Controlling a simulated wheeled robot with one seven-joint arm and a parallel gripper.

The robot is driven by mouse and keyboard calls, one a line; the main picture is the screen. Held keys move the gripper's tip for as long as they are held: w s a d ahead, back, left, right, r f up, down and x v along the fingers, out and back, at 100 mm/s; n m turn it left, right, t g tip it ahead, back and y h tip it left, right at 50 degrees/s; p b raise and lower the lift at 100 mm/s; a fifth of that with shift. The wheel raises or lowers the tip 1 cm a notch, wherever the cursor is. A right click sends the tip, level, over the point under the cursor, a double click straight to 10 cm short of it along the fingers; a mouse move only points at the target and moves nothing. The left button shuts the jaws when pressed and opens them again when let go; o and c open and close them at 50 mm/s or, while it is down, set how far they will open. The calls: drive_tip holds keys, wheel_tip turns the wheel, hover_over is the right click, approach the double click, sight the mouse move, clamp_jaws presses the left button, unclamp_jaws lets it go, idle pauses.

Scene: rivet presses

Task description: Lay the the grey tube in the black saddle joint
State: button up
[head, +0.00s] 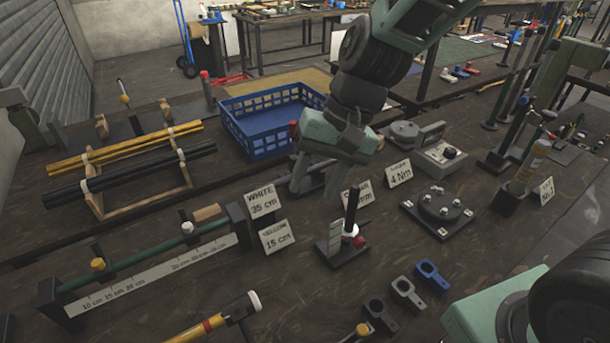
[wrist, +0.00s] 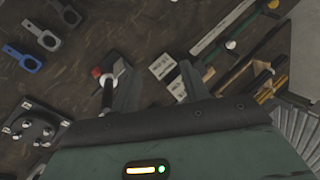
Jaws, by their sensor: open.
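A black ring-ended joint (head: 379,314) lies flat on the bench at the front, next to a grey one and a blue one. It also shows at the top left of the wrist view (wrist: 64,12). I cannot tell its saddle shape surely. My gripper (head: 317,186) is open above the middle of the bench, behind the black joint. Its two spread fingers (wrist: 160,86) show nothing held between them in the wrist view. I cannot pick out the grey tube for certain; a dark grey bar behind the fingers is partly hidden.
Black tubes (head: 130,177) and yellow tubes (head: 125,148) lie on a wooden rack. A blue crate (head: 262,135) stands behind my gripper. A small stand with an upright post (head: 350,215), label cards and a round fixture (head: 437,212) surround the middle. A length gauge (head: 150,275) stands left.

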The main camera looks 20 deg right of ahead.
drive_tip(key=w+d+f+m+t+y+b, duration=0.1)
drive_tip(key=w+d+f+m+t, duration=0.15)
drive_tip(key=w+d+m, duration=0.5)
drive_tip(key=w+d+f+m+t+y, duration=0.1)
drive_tip(key=w+d+f+m+t, duration=0.2)
drive_tip(key=w+d, duration=0.75)
drive_tip(key=shift+m+g, duration=0.45)
drive_tip(key=shift+m, duration=0.3)
drive_tip(key=p+x, duration=0.1)
drive_tip(key=x, duration=0.5)
drive_tip(key=p+x, duration=0.1)
drive_tip(key=x, duration=0.4)
drive_tip(key=w+r+x, duration=0.1)
drive_tip(key=x, duration=0.5)
drive_tip(key=shift+w+a+f+p, duration=0.25)
drive_tip(key=shift+a+p, duration=0.15)
drive_tip(key=shift+a, duration=0.2)
drive_tip(key=shift+w+a+f, duration=0.15)
drive_tip(key=shift+a+f, duration=0.05)
drive_tip(key=shift+f, duration=0.2)
clamp_jaws()
